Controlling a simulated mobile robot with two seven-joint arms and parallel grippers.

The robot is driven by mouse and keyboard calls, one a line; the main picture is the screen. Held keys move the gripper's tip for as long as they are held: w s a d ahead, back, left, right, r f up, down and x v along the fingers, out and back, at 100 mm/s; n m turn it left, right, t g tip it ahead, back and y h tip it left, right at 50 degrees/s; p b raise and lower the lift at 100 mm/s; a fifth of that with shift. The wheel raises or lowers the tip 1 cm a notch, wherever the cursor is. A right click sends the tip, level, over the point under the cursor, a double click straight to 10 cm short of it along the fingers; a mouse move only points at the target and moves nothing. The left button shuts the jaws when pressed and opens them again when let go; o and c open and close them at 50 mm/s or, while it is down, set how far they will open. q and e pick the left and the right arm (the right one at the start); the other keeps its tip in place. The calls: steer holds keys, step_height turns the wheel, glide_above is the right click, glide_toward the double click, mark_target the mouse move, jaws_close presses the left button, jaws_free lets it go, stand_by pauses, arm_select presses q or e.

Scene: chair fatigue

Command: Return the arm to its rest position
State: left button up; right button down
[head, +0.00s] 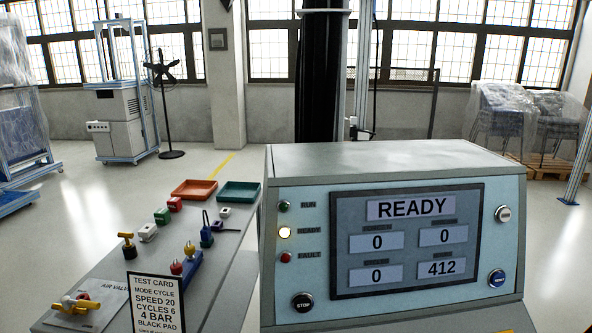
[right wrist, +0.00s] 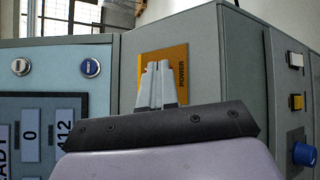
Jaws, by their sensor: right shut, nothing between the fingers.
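My right gripper (right wrist: 158,68) shows in the right wrist view with its two grey fingers together and nothing between them. It is in front of an orange panel (right wrist: 184,54) marked POWER on the control cabinet, and it hides part of that panel. I cannot tell whether the fingertips touch it. In the head view neither arm nor gripper shows. The control cabinet (head: 395,155) stands there with its screen (head: 410,274) reading READY, with zeros and 412. The ready lamp (head: 285,232) glows.
The cabinet's side (right wrist: 285,30) bears a white button (right wrist: 295,60), a yellow button (right wrist: 297,102) and a blue knob (right wrist: 304,153). A grey bench (head: 110,262) at the left holds an orange tray (head: 194,189), a green tray (head: 239,192), small coloured parts and a test card (head: 157,302).

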steer(key=s+a+f+m+g+y, duration=0.4)
steer(key=s+a+m+y, duration=0.1)
steer(key=s+a+m, duration=0.25)
steer(key=s+a+f+m+g+y, duration=0.3)
steer(key=s+a+m+y, duration=0.25)
steer(key=s+a, duration=0.35)
steer(key=w+a+f+t, duration=0.2)
steer(key=w+f+t, duration=0.4)
steer(key=f, duration=0.3)
steer(key=shift+y, duration=0.45)
steer(key=shift+w, duration=0.1)
